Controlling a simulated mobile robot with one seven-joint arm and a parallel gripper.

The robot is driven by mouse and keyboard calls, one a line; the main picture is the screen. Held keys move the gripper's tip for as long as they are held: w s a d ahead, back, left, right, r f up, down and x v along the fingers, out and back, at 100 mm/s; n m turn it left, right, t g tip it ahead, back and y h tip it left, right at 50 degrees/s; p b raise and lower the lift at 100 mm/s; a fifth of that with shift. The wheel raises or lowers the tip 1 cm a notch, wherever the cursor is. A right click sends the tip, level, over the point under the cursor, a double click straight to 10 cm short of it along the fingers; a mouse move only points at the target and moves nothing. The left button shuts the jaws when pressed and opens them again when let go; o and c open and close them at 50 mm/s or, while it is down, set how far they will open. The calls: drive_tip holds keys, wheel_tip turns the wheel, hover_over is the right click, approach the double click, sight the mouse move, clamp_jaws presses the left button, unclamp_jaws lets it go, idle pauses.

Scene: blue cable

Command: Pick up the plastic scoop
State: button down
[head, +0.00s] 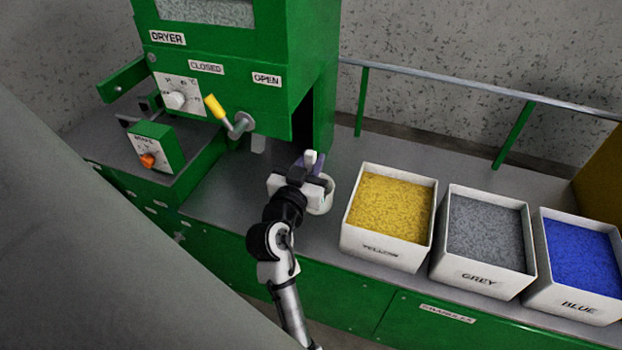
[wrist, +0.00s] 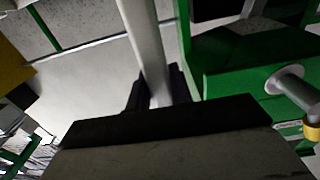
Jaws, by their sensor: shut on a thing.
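My gripper (head: 306,174) is over the grey bench top, in front of the dryer and left of the yellow box. In the wrist view the dark jaws (wrist: 160,98) are shut on a long pale bar, which I take for the handle of the plastic scoop (wrist: 146,45). In the head view a small white end (head: 310,157) stands up at the jaws. A white rounded piece (head: 326,199) shows just right of the gripper; whether it is part of the scoop or a separate container, I cannot tell. My gripper hides much of this area.
The green dryer (head: 230,75) with its yellow-handled lever (head: 216,107) stands close behind and left. Boxes of yellow (head: 388,210), grey (head: 487,235) and blue (head: 582,260) granules stand in a row to the right. A rail (head: 450,91) runs along the back.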

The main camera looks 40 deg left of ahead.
wheel_tip(320, 180, up, 13)
drive_tip(key=shift+f, duration=0.25)
idle(0.5)
